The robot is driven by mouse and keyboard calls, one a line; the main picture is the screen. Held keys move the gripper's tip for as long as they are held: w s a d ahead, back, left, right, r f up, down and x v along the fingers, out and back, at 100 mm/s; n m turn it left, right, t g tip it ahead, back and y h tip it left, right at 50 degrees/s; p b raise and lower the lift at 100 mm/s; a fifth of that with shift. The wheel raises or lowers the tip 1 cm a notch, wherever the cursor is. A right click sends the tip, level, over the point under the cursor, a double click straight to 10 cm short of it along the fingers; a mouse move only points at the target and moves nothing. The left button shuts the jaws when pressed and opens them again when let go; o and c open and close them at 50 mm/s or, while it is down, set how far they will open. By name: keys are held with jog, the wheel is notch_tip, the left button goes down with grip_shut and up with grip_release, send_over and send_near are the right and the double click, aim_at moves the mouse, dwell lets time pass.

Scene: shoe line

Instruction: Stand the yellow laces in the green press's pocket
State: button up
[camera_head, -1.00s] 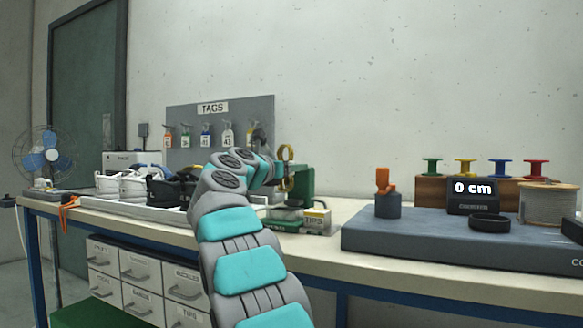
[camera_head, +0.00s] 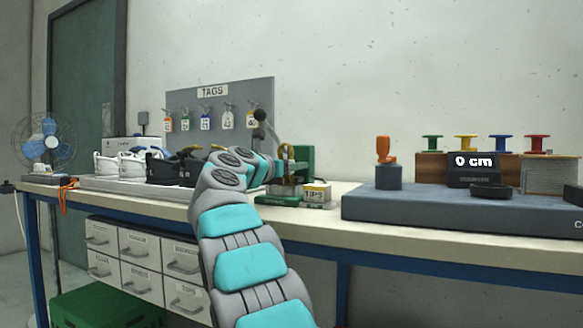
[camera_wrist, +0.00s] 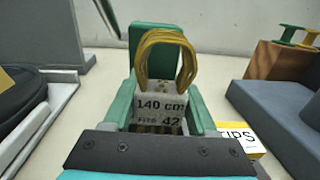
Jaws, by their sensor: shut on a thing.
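The yellow laces (camera_wrist: 165,55) are a looped bundle with a pale band reading "140 cm" and "Fits 42". They stand upright in the wrist view, loops up. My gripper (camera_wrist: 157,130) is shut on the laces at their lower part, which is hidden. The green press (camera_wrist: 150,42) has its upright post behind the loops, and green side parts flank the band. Whether the lower end sits inside the pocket cannot be seen. In the head view the laces (camera_head: 284,152) show just left of the press (camera_head: 304,158), with my wrist close by.
A box marked TIPS (camera_head: 316,192) stands right of the press. Farther right is a grey raised platform (camera_head: 430,205) with an orange tool, spools and a 0 cm display. Shoes on a tray (camera_head: 90,183) stand left. A tag board (camera_head: 220,110) is behind.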

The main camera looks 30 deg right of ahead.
jog(key=shift+f, duration=0.3)
jog(key=o, duration=1.4)
jog(key=b+v, duration=0.1)
jog(key=v, duration=0.6)
jog(key=shift+w+a, duration=0.1)
jog(key=shift+s+a, duration=0.3)
